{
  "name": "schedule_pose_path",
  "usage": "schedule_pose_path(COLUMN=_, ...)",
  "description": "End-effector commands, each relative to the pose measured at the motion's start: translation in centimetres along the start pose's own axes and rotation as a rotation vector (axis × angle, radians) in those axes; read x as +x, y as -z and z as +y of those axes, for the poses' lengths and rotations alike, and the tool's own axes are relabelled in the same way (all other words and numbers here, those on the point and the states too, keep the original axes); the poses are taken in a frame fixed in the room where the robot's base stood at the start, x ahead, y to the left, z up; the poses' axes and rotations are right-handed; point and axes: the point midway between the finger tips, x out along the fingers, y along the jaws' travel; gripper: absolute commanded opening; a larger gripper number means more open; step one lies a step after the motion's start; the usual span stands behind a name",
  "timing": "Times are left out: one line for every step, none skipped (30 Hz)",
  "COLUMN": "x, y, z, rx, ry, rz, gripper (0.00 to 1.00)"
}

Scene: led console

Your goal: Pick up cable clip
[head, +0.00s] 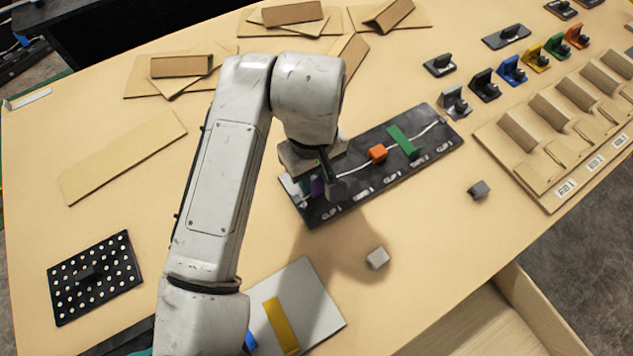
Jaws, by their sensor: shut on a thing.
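A dark strip board (385,174) with several white labels lies in the middle of the table. A pale cable runs along it. An orange cable clip (377,153) and a longer green clip (403,140) sit along the cable. My gripper (327,186) points down over the left part of the board.
Small grey blocks lie in front (377,258) and at the right (478,189). A cardboard rack (487,137) and a row of coloured holders stand at the right. A dotted black plate (122,275) and a pale tray (325,312) are nearer. An open drawer (500,330) is at the front right.

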Motion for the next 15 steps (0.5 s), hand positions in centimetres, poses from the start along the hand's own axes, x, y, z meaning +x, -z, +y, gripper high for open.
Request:
schedule_pose_path(x=0.0, y=0.0, z=0.0, rx=0.0, ry=0.0, rz=0.0, gripper=0.0)
schedule_pose_path(x=0.0, y=0.0, z=0.0, rx=0.0, ry=0.0, rz=0.0, gripper=0.0)
schedule_pose_path(x=0.0, y=0.0, z=0.0, rx=0.0, ry=0.0, rz=0.0, gripper=0.0)
schedule_pose_path(x=0.0, y=0.0, z=0.0, rx=0.0, ry=0.0, rz=0.001, gripper=0.0)
schedule_pose_path(x=0.0, y=0.0, z=0.0, rx=0.0, ry=0.0, rz=0.001, gripper=0.0)
schedule_pose_path(x=-0.1, y=0.0, z=0.0, rx=0.0, ry=0.0, rz=0.001, gripper=0.0)
schedule_pose_path(x=-0.1, y=0.0, z=0.0, rx=0.0, ry=-0.001, rz=0.001, gripper=0.0)
schedule_pose_path(x=-0.2, y=0.0, z=0.0, rx=0.0, ry=-0.001, rz=0.001, gripper=0.0)
schedule_pose_path(x=-0.4, y=0.0, z=0.0, rx=0.001, ry=-0.001, rz=0.002, gripper=0.0)
schedule_pose_path(x=-0.5, y=0.0, z=0.0, rx=0.001, ry=-0.001, rz=0.002, gripper=0.0)
schedule_pose_path(x=-0.7, y=0.0, z=0.0, rx=0.0, ry=-0.001, rz=0.001, gripper=0.0)
schedule_pose_path(x=-1.1, y=0.1, z=0.0, rx=0.0, ry=-0.001, rz=0.002, gripper=0.0)
schedule_pose_path(x=-1.4, y=0.1, z=0.0, rx=0.0, ry=-0.001, rz=0.003, gripper=0.0)
schedule_pose_path(x=-1.7, y=0.1, z=0.0, rx=0.0, ry=-0.001, rz=0.002, gripper=0.0)
schedule_pose_path(x=-2.3, y=0.1, z=0.1, rx=0.001, ry=-0.002, rz=0.004, gripper=0.0)
